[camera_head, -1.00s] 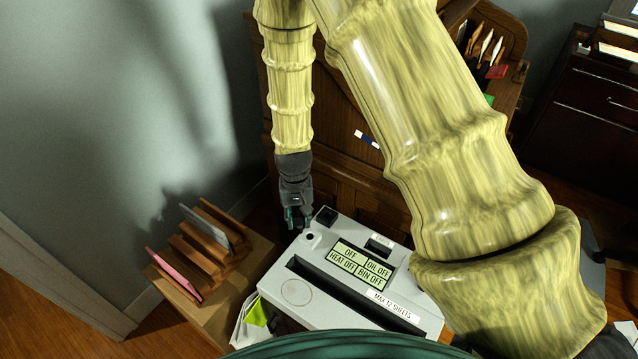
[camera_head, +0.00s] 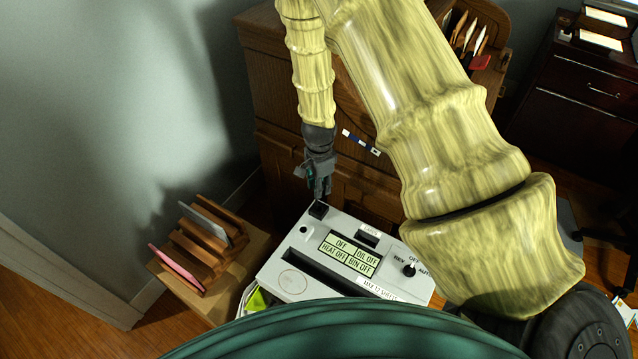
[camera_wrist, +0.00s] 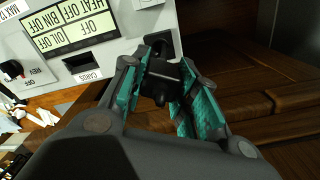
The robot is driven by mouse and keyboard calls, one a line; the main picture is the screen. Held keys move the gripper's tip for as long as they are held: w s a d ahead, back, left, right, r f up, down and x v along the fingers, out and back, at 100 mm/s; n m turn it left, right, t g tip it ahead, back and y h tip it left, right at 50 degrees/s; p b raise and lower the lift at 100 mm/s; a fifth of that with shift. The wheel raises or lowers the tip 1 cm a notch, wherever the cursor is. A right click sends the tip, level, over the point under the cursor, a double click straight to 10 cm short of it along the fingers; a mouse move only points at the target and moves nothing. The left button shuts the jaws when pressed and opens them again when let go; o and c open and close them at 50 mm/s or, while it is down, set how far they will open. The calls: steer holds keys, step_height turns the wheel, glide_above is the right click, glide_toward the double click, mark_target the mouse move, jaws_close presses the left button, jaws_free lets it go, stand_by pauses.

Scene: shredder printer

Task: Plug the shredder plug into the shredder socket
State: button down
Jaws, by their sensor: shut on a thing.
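My gripper (camera_head: 319,192) points down just above the far corner of the grey shredder (camera_head: 292,284). In the wrist view my gripper (camera_wrist: 162,80) is shut on the black shredder plug (camera_wrist: 160,84), held between teal finger pads. The black shredder socket (camera_head: 319,210) sits at that corner, close below the fingertips. It also shows in the wrist view (camera_wrist: 160,41), partly behind the plug and fingers. I cannot tell whether plug and socket touch. The plug is hard to make out in the head view.
A label panel (camera_head: 347,254) and a knob (camera_head: 409,269) are on the shredder top. A wooden rack (camera_head: 203,249) with folders stands on a small stand at the left. A wooden desk (camera_head: 290,100) is behind my gripper. My arm covers part of the right side.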

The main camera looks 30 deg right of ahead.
steer(key=shift+r+p, duration=0.1)
steer(key=shift+p, duration=0.25)
steer(key=shift+f+b, duration=1.6)
steer(key=shift+f, duration=1.4)
steer(key=shift+f+b, duration=0.4)
steer(key=shift+f, duration=1.35)
steer(key=c, duration=1)
jaws_free()
steer(key=shift+r, duration=0.1)
step_height(320, 180, up, 12)
steer(key=shift+f, duration=0.1)
